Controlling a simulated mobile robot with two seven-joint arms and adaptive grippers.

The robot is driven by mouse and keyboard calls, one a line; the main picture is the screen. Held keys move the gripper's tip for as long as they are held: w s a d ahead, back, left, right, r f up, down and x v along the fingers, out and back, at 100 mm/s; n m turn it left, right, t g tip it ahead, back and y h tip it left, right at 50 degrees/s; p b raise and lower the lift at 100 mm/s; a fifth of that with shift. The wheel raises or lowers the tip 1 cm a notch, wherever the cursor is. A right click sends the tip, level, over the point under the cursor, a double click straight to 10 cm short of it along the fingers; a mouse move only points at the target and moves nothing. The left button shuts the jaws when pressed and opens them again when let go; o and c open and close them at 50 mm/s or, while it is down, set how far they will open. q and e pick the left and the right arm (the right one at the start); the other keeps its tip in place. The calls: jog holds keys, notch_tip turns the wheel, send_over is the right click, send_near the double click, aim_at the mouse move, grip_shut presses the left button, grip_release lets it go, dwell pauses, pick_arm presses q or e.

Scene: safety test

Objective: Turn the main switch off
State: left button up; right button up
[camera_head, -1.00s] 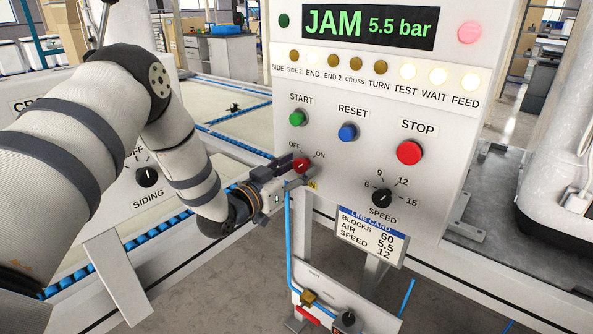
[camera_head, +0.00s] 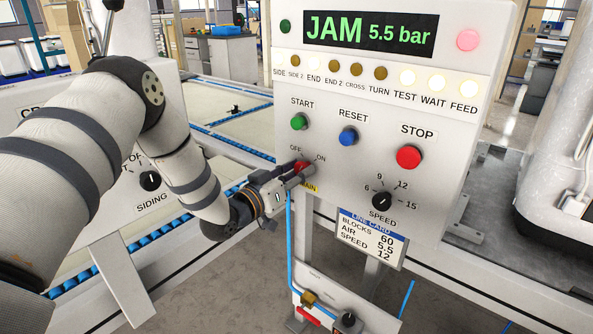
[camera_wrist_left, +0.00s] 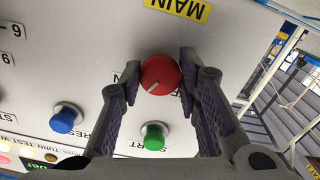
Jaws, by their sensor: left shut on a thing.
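The main switch is a round red knob (camera_head: 301,165) with OFF and ON labels, low on the left side of the white control panel. In the left wrist view the knob (camera_wrist_left: 160,75) sits between the fingertips. Its white mark points down-left in that upside-down view, toward the ON side. My left gripper (camera_head: 299,172) is shut on the knob, and its fingers hide part of it and of the yellow MAIN label (camera_wrist_left: 178,10). My right gripper is not in view.
On the same panel are a green START button (camera_head: 299,122), a blue RESET button (camera_head: 348,137), a red STOP button (camera_head: 409,157) and a black SPEED knob (camera_head: 382,201). The display (camera_head: 370,33) reads JAM 5.5 bar. A blue hose (camera_head: 290,240) hangs below my gripper.

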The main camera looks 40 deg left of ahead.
pick_arm(q)
jog(key=n, duration=0.3)
jog(key=shift+n+p, duration=0.3)
jog(key=shift+n, duration=0.1)
jog(key=n, duration=0.3)
jog(key=shift+n, duration=3.9)
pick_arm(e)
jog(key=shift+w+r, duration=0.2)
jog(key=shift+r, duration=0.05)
pick_arm(q)
jog(key=shift+d, duration=0.1)
jog(key=o, duration=1.1)
jog(key=s, duration=0.8)
jog(key=s+a, duration=0.1)
jog(key=s, duration=0.3)
